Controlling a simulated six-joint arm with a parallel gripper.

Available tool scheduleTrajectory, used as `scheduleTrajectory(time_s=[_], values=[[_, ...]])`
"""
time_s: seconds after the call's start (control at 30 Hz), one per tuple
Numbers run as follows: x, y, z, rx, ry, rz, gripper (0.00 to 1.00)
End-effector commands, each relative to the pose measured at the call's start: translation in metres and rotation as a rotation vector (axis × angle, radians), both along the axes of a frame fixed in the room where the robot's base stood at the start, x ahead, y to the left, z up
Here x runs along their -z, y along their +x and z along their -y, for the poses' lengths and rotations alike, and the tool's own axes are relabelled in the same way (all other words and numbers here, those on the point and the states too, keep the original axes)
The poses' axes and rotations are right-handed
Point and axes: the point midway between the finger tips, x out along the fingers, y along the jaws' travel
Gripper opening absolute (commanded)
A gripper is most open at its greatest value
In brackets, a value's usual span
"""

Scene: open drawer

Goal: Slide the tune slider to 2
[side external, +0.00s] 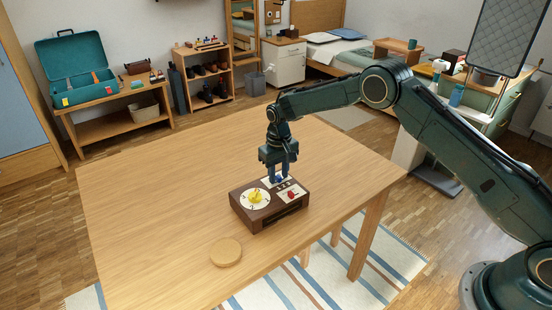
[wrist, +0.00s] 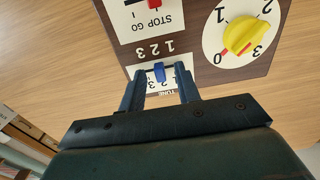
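The brown box (side external: 262,217) sits on the wooden table with a pale tune plate on top. In the wrist view the tune slider's blue knob (wrist: 159,73) stands on a dark slot, around its middle, with small numbers beside it that are partly covered. My gripper (wrist: 161,80) is over this plate, one finger on each side of the blue knob. Gaps show between the knob and both fingers, so the gripper looks open. In the side view my gripper (side external: 279,177) points down at the box's back edge and hides most of the slider.
Near the slider are a yellow dial (wrist: 236,37) and a red stop/go slider knob (wrist: 155,3). A round wooden disc (side external: 226,252) lies on the table (side external: 150,200) in front of the box. The table's left side is clear.

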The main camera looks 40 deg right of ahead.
Motion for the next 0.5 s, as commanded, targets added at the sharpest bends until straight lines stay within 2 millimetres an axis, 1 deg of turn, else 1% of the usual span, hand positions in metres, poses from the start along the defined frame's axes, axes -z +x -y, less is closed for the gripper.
scheduleTrajectory(time_s=[0.17,0.27,0.37,0.5], values=[[-0.001,0.0,0.0,0.0,0.0,0.0,0.33],[-0.005,0.0,0.0,0.0,0.0,0.001,0.33],[-0.013,0.0,0.0,0.0,0.0,0.001,0.33],[-0.029,0.0,0.0,0.0,0.0,0.002,0.33]])
